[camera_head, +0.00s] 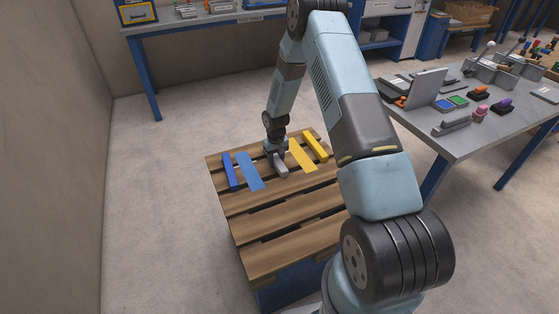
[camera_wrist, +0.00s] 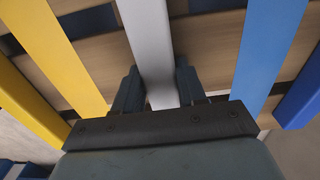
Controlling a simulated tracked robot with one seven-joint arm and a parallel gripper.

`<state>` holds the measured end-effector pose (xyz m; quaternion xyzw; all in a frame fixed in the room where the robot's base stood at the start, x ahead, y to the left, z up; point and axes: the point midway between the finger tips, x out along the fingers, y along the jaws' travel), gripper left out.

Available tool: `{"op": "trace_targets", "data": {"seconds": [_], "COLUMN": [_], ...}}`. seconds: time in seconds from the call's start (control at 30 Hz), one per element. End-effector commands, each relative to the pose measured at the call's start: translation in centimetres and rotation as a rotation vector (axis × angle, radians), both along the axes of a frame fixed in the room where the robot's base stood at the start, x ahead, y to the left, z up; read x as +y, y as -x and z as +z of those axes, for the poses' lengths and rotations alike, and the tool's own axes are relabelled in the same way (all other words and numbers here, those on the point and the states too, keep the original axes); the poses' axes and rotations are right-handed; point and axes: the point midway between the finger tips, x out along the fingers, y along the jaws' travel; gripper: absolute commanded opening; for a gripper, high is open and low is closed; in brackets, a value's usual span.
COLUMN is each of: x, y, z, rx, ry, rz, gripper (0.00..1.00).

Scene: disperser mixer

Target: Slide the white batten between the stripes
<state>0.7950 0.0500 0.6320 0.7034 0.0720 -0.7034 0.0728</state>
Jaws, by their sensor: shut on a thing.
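The white batten (camera_wrist: 150,40) lies on the wooden pallet (camera_head: 280,230), between a flat light blue stripe (camera_head: 250,172) and a flat yellow stripe (camera_head: 302,155). My gripper (camera_wrist: 158,80) is shut on the batten, one finger on each side. In the head view the batten (camera_head: 281,168) shows under my gripper (camera_head: 277,152), partly hidden by it.
A dark blue batten (camera_head: 230,172) lies left of the light blue stripe, and a yellow batten (camera_head: 315,145) right of the yellow stripe. Gaps run between the pallet slats. The near slats are clear. A grey table (camera_head: 455,145) with several objects stands at right, a bench behind.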

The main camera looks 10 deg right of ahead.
Motion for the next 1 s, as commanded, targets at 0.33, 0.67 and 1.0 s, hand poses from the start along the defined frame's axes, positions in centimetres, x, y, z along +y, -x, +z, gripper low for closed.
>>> {"op": "trace_targets", "data": {"seconds": [0.33, 0.67, 1.0], "x": [0.11, 0.11, 0.11], "y": [-0.34, -0.35, -0.38], "z": [-0.04, -0.01, 0.14], "rx": [0.001, 0.001, 0.000], "ry": [0.000, 0.000, 0.000], "rz": [0.000, 0.000, 0.000], "gripper": [0.06, 0.64, 0.70]}}
